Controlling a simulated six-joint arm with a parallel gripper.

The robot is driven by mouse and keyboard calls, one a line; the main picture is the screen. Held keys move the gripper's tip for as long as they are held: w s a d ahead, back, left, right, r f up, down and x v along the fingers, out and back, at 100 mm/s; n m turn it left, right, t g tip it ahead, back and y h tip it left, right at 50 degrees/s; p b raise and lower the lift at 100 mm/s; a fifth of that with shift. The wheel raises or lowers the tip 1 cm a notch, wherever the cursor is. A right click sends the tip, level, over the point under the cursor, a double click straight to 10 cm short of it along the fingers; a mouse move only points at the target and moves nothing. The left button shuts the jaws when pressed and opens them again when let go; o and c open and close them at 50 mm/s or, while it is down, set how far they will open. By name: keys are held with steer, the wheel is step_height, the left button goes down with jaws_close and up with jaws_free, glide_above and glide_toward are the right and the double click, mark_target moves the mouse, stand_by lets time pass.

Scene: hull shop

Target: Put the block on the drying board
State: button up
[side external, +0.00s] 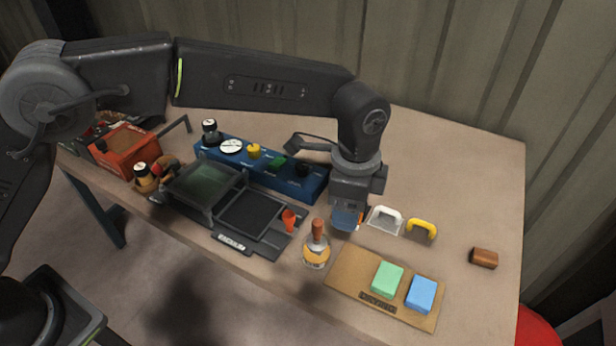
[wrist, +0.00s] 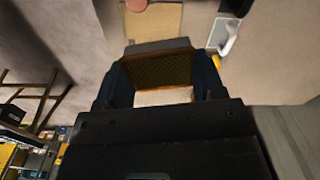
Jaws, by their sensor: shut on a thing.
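My gripper (side external: 346,222) points down above the table, just behind the drying board (side external: 345,272), and is shut on a block. In the wrist view, the block (wrist: 160,72) shows a brown textured face and a grey edge between the jaws of my gripper (wrist: 160,85). In the side view it is mostly hidden by the jaws. The tan drying board, with a label plate at its front, lies at the table's front right. A green block (side external: 387,279) and a blue block (side external: 420,294) rest on its right part; its left part is bare.
An orange-handled tool in a jar (side external: 316,250) stands left of the board. White-handled (side external: 385,219) and yellow-handled (side external: 422,228) tools lie behind it. A brown block (side external: 484,258) lies to the right.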

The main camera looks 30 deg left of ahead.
steer(key=s+d+m, duration=0.1)
steer(key=d+m, duration=0.1)
steer(key=d, duration=0.1)
glide_toward(354, 268)
steer(key=shift+f, duration=3)
steer(key=shift+f, duration=0.55)
steer(key=o, duration=0.9)
steer(key=shift+o, duration=0.2)
steer(key=shift+r, duration=0.1)
step_height(354, 268, up, 14)
